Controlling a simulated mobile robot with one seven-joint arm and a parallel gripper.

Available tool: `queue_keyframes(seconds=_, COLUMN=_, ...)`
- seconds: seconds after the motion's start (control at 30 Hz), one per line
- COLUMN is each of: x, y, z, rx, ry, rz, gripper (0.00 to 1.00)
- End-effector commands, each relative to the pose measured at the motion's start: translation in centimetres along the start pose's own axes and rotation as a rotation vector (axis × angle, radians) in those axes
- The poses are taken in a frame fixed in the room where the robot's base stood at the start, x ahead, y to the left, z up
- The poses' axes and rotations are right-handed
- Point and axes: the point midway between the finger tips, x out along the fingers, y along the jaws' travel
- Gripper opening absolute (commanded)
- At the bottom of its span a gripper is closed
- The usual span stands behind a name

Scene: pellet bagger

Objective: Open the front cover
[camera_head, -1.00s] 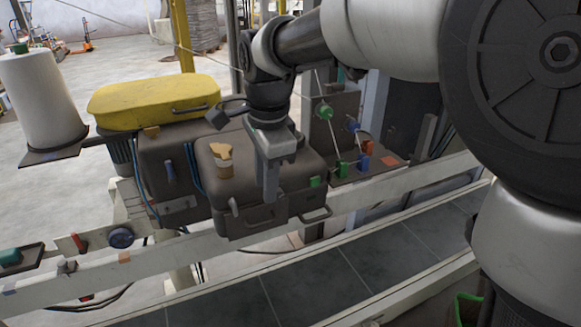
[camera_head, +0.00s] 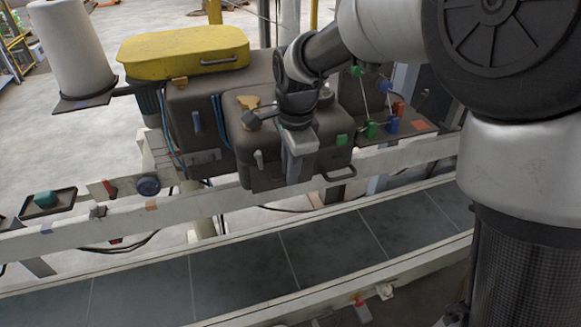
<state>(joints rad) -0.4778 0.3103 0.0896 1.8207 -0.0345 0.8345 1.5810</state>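The front cover (camera_head: 262,148) appears to be the dark brown rounded box face on the front of the machine. It looks closed against the body behind it. A dark bar handle (camera_head: 340,173) sticks out at its lower right, and a small grey latch (camera_head: 258,160) sits on its left part. My gripper (camera_head: 293,180) points down in front of the cover, left of the handle, and hides part of the cover's face. I see no contact with the handle. The fingers are seen edge-on, so their opening does not show.
A yellow lid (camera_head: 183,52) with a handle tops the machine behind. A white spool (camera_head: 72,45) stands at left. A pale rail (camera_head: 110,233) and a grey-tiled conveyor (camera_head: 240,272) run across the front. Coloured blocks and rods (camera_head: 382,125) stand right of the cover.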

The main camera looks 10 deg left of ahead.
Motion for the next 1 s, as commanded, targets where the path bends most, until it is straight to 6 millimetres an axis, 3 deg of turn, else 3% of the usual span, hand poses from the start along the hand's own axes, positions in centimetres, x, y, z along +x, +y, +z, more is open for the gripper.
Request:
queue_keyframes(seconds=0.1, x=-0.03, y=0.0, z=0.0, rx=0.0, ry=0.0, rz=0.0, gripper=0.0)
queue_keyframes(seconds=1.0, x=-0.07, y=-0.02, z=0.0, rx=0.0, ry=0.0, rz=-0.001, gripper=0.0)
